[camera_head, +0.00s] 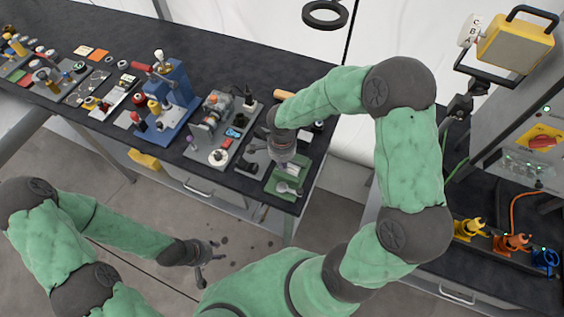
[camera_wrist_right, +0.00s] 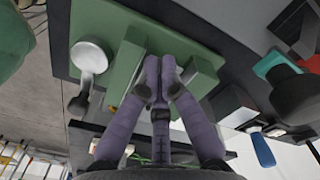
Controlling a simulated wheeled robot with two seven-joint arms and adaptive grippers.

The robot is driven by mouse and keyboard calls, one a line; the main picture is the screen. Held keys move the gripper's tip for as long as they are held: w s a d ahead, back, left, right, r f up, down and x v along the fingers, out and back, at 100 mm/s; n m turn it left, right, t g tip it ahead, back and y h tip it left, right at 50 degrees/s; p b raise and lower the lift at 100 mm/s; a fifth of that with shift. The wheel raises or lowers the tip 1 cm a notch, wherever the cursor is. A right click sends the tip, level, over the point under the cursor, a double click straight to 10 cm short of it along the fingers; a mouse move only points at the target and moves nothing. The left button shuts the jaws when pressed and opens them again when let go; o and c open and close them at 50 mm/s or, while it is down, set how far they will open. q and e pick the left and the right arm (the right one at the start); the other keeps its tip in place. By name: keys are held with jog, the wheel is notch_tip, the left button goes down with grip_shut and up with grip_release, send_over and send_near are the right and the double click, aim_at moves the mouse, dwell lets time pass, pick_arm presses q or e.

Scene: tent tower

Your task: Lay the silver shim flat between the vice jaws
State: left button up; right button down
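The vice (camera_wrist_right: 128,64) has two green jaws on a green base plate, with a round silver part (camera_wrist_right: 91,56) at its left in the right wrist view. In the head view its plate (camera_head: 284,195) lies near the bench's right end. My right gripper (camera_wrist_right: 159,66) points down at the vice, its fingertips close together between the jaws. I cannot make out the silver shim; the fingers may hide it. Whether anything thin is between the fingertips is not clear. My left gripper (camera_head: 206,270) is open and empty over the floor, in front of the bench.
Left of the vice on the dark bench (camera_head: 105,35) stand a grey fixture plate (camera_head: 205,150), a blue press (camera_head: 172,100) and several small parts. A blue-handled tool (camera_wrist_right: 263,150) lies near the vice. A second bench at right carries a control box (camera_head: 535,140).

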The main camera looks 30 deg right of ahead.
jog(key=shift+f+b, duration=0.6)
jog(key=shift+b, duration=0.05)
jog(key=c, duration=1.4)
grip_release()
jog(key=shift+o, duration=0.2)
notch_tip(320, 180, up, 12)
